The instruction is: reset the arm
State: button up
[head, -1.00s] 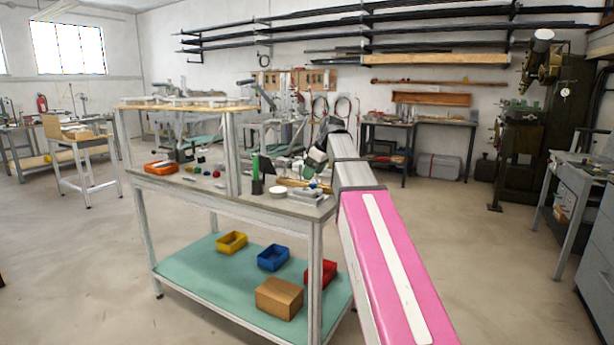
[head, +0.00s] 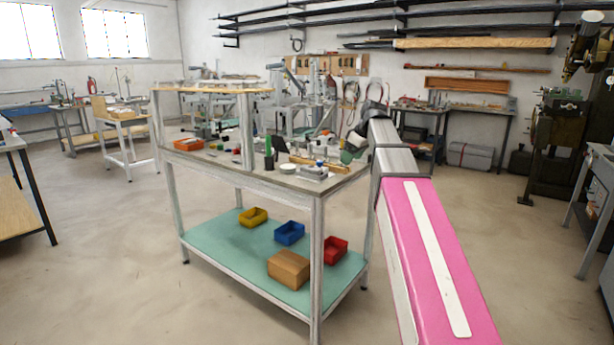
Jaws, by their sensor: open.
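My arm reaches forward from the lower right, with a pink and white link close to me and grey links beyond it. Its far end bends down to the left over the right end of the workbench (head: 262,178). My gripper (head: 349,156) is small there and partly lost against the clutter behind it. Its jaws are open, and I see nothing held in them. I cannot tell how far it is above the bench top.
The bench top holds an orange tray (head: 188,144), a green bottle (head: 268,146) and small parts. Its lower shelf holds yellow (head: 253,217), blue (head: 289,233) and red (head: 335,250) bins and a cardboard box (head: 289,270). Open floor (head: 110,270) lies left; a machine (head: 555,135) stands right.

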jog(key=s+d+f+m+g+h, duration=0.1)
jog(key=s+f+m, duration=0.25)
jog(key=f, duration=0.85)
jog(key=s+f+m+h, duration=0.15)
jog(key=s+f, duration=0.35)
jog(key=f, duration=0.7)
jog(key=s+d+f+m+g+h, duration=0.1)
jog(key=s+f+m, duration=0.4)
jog(key=s+f, duration=1)
notch_tip(320, 180, down, 4)
jog(key=shift+s+d+f+m+g, duration=0.3)
jog(key=shift+d+m+g, duration=0.1)
jog(key=shift+d+g, duration=0.15)
